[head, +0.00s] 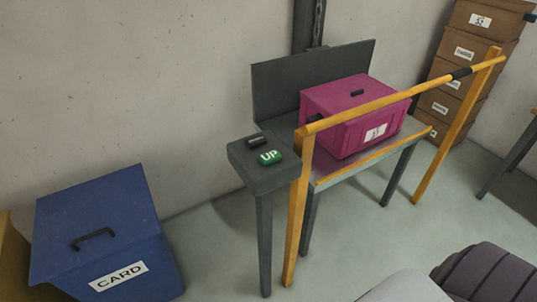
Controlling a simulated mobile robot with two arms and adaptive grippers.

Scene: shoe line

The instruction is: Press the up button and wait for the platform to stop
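The green UP button (271,157) sits on top of a dark grey control post (264,178), left of the yellow frame. A smaller black button or knob (257,141) is behind it on the same post. The platform (413,126) is a grey metal surface at about table height, with a dark back panel (308,76). A magenta box (349,132) with a black handle and a white label rests on it. Whether the platform is moving cannot be told from one picture.
A yellow rail frame (398,97) stands in front of the platform. A blue CARD bin (104,226) stands at lower left. Stacked brown boxes (459,78) stand at the back right. A dark table leg (508,157) shows at the right edge. Floor is free between bin and post.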

